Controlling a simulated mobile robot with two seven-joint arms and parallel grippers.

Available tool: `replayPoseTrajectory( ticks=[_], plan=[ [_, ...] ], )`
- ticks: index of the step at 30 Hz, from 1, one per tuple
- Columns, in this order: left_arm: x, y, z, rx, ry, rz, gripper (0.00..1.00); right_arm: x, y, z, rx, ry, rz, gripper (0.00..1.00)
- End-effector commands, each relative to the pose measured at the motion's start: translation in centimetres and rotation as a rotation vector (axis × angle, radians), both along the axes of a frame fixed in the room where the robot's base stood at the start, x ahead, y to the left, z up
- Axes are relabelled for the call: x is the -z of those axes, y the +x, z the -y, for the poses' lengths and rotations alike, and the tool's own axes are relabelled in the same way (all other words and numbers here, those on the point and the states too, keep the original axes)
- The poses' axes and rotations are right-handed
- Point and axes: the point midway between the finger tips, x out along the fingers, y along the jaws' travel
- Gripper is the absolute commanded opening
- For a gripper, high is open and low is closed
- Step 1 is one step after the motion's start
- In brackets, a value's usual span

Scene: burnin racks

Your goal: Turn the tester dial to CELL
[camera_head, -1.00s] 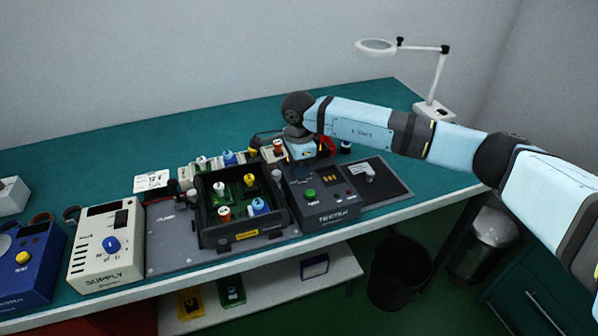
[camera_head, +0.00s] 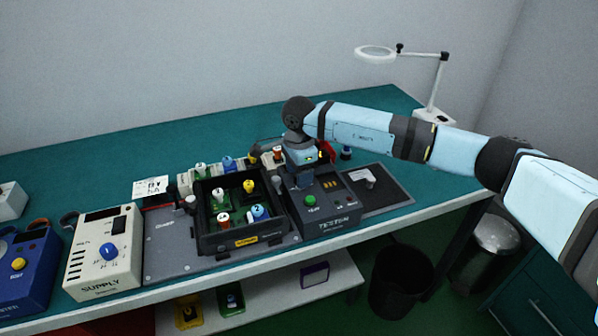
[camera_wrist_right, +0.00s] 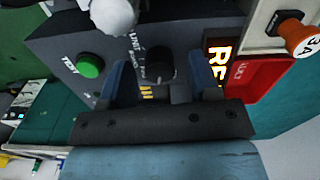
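The tester (camera_head: 338,222) is a dark grey box at the front of the bench, with a green button (camera_head: 310,200) on its top. In the right wrist view its black dial (camera_wrist_right: 160,66) shows, with small white markings beside it that are too blurred to read fully. My right gripper (camera_wrist_right: 162,80) is over the tester, its two blue fingers apart on either side of the dial. I cannot tell whether they touch it. In the head view the right gripper (camera_head: 299,182) hides the dial. My left gripper is out of view.
A black tray (camera_head: 243,242) with several coloured-top cells stands left of the tester. The cream supply (camera_head: 103,262) and a blue box (camera_head: 28,270) are further left. The wrist view shows a lit display (camera_wrist_right: 216,62) and a red panel (camera_wrist_right: 252,78). A magnifier lamp (camera_head: 436,88) stands at the back right.

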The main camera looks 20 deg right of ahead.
Motion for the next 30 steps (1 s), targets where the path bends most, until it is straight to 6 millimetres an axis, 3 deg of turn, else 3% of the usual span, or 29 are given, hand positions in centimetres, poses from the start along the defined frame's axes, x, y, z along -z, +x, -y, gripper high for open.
replayPoseTrajectory(
  ticks=[6,10,24,30],
  plan=[
    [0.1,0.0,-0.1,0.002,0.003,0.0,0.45,-0.2,0.0,0.0,0.0,0.0,0.0,0.57],
    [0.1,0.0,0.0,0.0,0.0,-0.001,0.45,-1.4,0.0,0.0,0.0,0.0,0.002,0.57],
    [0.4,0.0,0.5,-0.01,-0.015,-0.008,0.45,-11.3,0.0,0.0,0.0,0.0,0.002,0.57],
    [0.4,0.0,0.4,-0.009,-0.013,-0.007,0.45,-13.4,0.0,0.0,0.0,0.0,0.001,0.57]
  ],
)
